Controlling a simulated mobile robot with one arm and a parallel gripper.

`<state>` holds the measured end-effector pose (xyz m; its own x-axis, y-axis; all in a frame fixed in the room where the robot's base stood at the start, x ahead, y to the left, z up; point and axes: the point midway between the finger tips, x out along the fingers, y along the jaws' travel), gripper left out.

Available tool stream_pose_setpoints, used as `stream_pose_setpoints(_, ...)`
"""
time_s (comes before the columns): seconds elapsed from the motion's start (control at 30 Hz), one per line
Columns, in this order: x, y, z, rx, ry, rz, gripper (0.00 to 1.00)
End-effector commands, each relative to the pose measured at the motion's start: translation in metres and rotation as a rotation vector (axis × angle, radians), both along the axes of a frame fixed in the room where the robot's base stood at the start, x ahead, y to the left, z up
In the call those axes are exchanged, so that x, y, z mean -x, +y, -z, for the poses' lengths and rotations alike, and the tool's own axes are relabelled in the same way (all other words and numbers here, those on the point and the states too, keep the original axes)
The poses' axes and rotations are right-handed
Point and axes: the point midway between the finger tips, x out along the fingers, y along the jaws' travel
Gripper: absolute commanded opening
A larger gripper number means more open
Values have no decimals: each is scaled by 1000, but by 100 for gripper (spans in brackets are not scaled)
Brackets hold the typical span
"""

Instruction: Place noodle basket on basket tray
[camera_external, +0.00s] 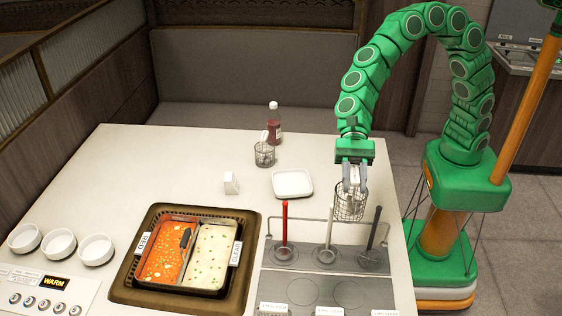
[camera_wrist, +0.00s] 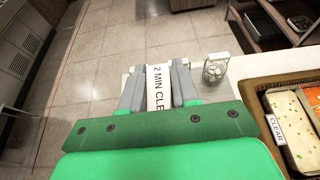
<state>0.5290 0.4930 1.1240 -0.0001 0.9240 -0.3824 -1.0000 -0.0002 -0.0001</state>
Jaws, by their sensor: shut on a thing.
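My gripper (camera_external: 352,178) is shut on the handle part of the wire noodle basket (camera_external: 349,206), which hangs upright below it over the right part of the table. In the wrist view my gripper (camera_wrist: 158,90) is shut around a white tag (camera_wrist: 159,88) reading "2 MIN CLE", the rest cut off. The held basket's body cannot be made out for sure there. A small white square tray (camera_external: 292,183), seemingly the basket tray, lies empty on the table left of the held basket, apart from it.
Upright red, white and dark handles rise from a grey plate (camera_external: 306,290). Sauce wells (camera_external: 212,260) and white bowls (camera_external: 58,243) are left.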

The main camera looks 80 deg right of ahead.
Motion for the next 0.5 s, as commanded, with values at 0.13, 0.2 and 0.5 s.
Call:
stream_pose_setpoints(0.13,0,1,15,1,1,2,0)
stream_pose_setpoints(0.2,-1,0,23,1,1,3,0)
stream_pose_setpoints(0.5,0,0,71,0,6,0,0)
